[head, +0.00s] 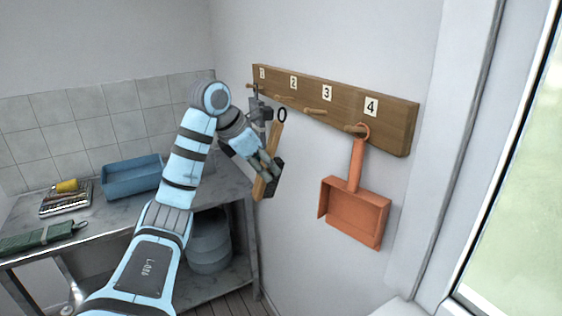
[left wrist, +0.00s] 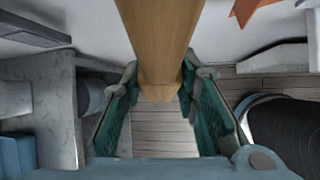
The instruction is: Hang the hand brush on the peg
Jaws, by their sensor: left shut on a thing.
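The hand brush (head: 275,138) shows as a long wooden piece with a black loop (head: 282,114) at its top; its bristles cannot be made out. My left gripper (head: 268,172) is shut on its lower part and holds it near upright in front of the wall. In the left wrist view the wood (left wrist: 158,45) stands between the two green finger pads (left wrist: 155,105). Peg 2 (head: 284,98) and peg 3 (head: 315,111) are bare. My right gripper is out of view.
An orange dustpan (head: 355,212) hangs on peg 4. A dark grey thing (head: 260,108) hangs at peg 1, partly close behind my arm. A grey bench (head: 100,215) at left bears a blue bin (head: 132,178), a tray of pencils (head: 65,203) and a green roll (head: 40,238).

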